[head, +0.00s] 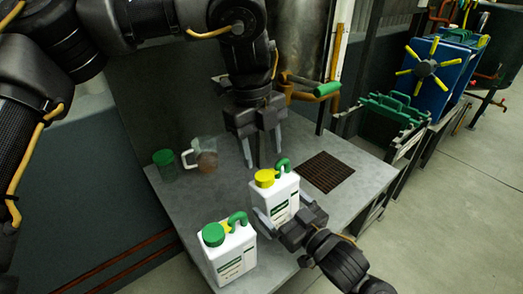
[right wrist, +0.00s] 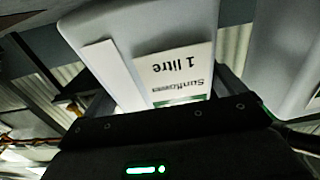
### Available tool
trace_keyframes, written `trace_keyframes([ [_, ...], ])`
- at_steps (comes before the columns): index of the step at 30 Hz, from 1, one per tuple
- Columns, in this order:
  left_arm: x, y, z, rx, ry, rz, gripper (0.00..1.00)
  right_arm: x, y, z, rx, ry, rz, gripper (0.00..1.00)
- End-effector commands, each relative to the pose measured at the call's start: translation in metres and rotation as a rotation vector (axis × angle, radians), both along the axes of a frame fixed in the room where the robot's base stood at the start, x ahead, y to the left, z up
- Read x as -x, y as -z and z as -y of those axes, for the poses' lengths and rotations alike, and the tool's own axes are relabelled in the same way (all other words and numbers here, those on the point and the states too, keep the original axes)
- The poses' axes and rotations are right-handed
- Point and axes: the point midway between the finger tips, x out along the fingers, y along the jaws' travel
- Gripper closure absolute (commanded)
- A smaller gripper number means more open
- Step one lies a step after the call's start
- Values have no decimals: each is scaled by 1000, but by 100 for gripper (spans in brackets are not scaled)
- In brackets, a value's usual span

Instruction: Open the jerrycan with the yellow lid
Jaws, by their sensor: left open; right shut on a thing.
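The white jerrycan (head: 283,203) with the yellow lid (head: 265,178) and a green handle stands upright on the grey table. My right gripper (head: 284,209) is shut on its body from the front, one finger on each side. In the right wrist view the can's label (right wrist: 180,72) shows upside down between the fingers. My left gripper (head: 262,160) points down with its fingers apart, just above and behind the yellow lid. It appears empty and apart from the lid. The yellow lid sits on the can.
A second white jerrycan (head: 230,252) with a green lid stands at the front left, close by. A glass jug (head: 205,154) and a green-lidded jar (head: 165,165) stand at the back left. A dark grate (head: 327,172) lies at the right.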

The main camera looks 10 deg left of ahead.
Motion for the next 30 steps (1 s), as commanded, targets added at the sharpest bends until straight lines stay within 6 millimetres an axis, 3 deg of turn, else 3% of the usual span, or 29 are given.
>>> trace_keyframes([
  [5,-11,-20,-10,-70,52,89,45,-1,-1,1,-1,2,0,69],
  [15,-12,-20,-12,-9,788,95,45,-1,-1,1,-1,4,0,69],
  [19,-8,-18,-7,43,986,93,45,-1,-1,1,-2,4,-1,69],
  [24,-4,-19,-4,75,1112,96,45,-1,-1,1,-2,4,-1,69],
  [30,-4,-16,-4,77,1130,98,45,-1,-1,1,-2,4,-1,69],
])
